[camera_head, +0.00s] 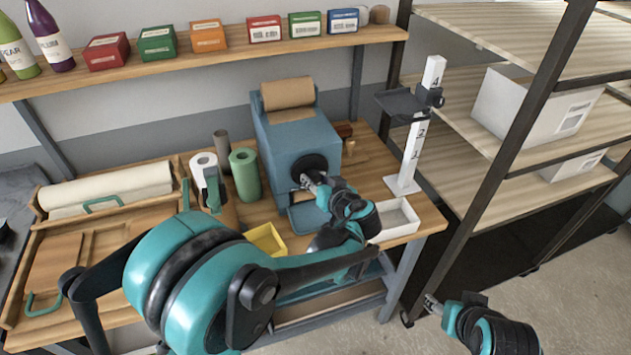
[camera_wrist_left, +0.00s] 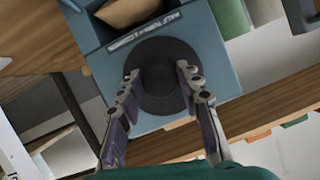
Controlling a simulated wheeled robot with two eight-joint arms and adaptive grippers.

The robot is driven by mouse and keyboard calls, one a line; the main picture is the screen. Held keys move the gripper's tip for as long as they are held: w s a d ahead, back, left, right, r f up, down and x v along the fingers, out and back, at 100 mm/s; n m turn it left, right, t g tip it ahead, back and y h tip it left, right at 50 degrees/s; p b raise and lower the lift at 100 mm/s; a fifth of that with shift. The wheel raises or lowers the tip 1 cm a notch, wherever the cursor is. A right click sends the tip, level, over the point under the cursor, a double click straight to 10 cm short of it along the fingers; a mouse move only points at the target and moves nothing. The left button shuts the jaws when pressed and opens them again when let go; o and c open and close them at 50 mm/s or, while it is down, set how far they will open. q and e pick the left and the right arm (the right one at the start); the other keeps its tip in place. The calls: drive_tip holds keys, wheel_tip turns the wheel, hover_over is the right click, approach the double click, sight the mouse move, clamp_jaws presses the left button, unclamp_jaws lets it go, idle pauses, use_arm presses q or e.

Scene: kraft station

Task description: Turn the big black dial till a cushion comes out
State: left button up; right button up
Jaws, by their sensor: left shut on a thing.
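The big black dial (camera_head: 313,166) is on the front of a blue machine (camera_head: 272,140) that carries a brown paper roll (camera_head: 287,92) on top. My left gripper (camera_head: 306,181) is shut on the dial. In the left wrist view its two fingers (camera_wrist_left: 158,88) lie on either side of the dial (camera_wrist_left: 160,55). That view is nearly upside down. It shows a brown paper-like piece (camera_wrist_left: 128,10) at the blue tray below the dial; I cannot tell if it is a loose cushion. In the head view my gripper partly hides the tray (camera_head: 303,218). My right gripper (camera_head: 432,304) is away at the lower right, empty.
A yellow bin (camera_head: 266,239) and a white bin (camera_head: 398,218) stand near the bench front. A green roll (camera_head: 245,175) stands left of the machine, a white post (camera_head: 415,140) right of it. A wall shelf (camera_head: 220,55) with boxes runs above. A rack (camera_head: 470,170) stands at right.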

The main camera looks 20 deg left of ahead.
use_arm(q)
drive_tip(key=m+g+y+b, duration=0.1)
drive_tip(key=m+y, duration=0.1)
drive_tip(key=m, duration=0.1)
drive_tip(key=shift+d+f+b, duration=0.1)
drive_tip(key=shift+f+b, duration=0.05)
drive_tip(key=shift+b, duration=0.15)
drive_tip(key=m+y+b, duration=0.1)
drive_tip(key=m, duration=0.1)
drive_tip(key=shift+w+f+m+y+b, duration=0.1)
drive_tip(key=shift+m+y+b, duration=0.2)
drive_tip(key=shift+m+b, duration=0.1)
drive_tip(key=m+y+b, duration=0.2)
drive_tip(key=m, duration=0.2)
drive_tip(key=shift+f+b, duration=0.1)
drive_tip(key=shift+b, duration=0.25)
drive_tip(key=shift+m+t+y+b, duration=0.4)
drive_tip(key=shift+m+y+b, duration=0.3)
drive_tip(key=shift+m, duration=1)
drive_tip(key=o, duration=1.1)
drive_tip(key=shift+o, duration=0.2)
